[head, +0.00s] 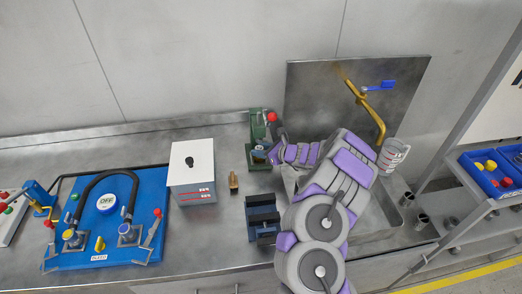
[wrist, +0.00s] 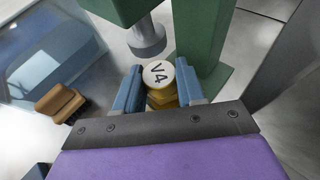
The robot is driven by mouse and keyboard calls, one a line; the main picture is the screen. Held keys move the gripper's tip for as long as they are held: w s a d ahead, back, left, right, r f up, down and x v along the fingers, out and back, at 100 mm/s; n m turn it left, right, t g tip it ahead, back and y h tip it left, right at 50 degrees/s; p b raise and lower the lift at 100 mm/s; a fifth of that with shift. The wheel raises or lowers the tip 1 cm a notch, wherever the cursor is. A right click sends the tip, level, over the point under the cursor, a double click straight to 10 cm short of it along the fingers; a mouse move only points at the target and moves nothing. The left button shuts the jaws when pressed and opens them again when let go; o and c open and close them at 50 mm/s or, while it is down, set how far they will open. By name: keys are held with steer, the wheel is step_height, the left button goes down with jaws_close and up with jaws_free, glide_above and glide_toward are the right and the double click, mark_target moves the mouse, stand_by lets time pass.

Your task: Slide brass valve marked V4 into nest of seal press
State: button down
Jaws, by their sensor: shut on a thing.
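The brass valve (wrist: 162,95) has a round white cap marked V4 and shows between my gripper's two blue fingers in the wrist view. My gripper (wrist: 160,90) is shut on it. The green seal press (head: 257,130) stands at the back of the bench, with a red knob on its lever. In the wrist view its green column (wrist: 205,40) is just beyond the valve and its grey ram (wrist: 147,38) is close to the cap, up and left in the picture. The nest is hidden, so I cannot tell whether the valve touches it. In the head view my arm hides the valve.
A white box (head: 191,180) and a small brown brush (head: 233,182) stand left of the press. A dark blue block-like fixture (head: 262,218) is in front of it. A blue test board (head: 100,245) lies far left. A sink (head: 375,222) with a brass tap (head: 372,115) is right.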

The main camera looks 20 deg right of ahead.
stand_by(0.3)
steer(key=c, duration=0.6)
jaws_free()
steer(key=shift+d, duration=0.1)
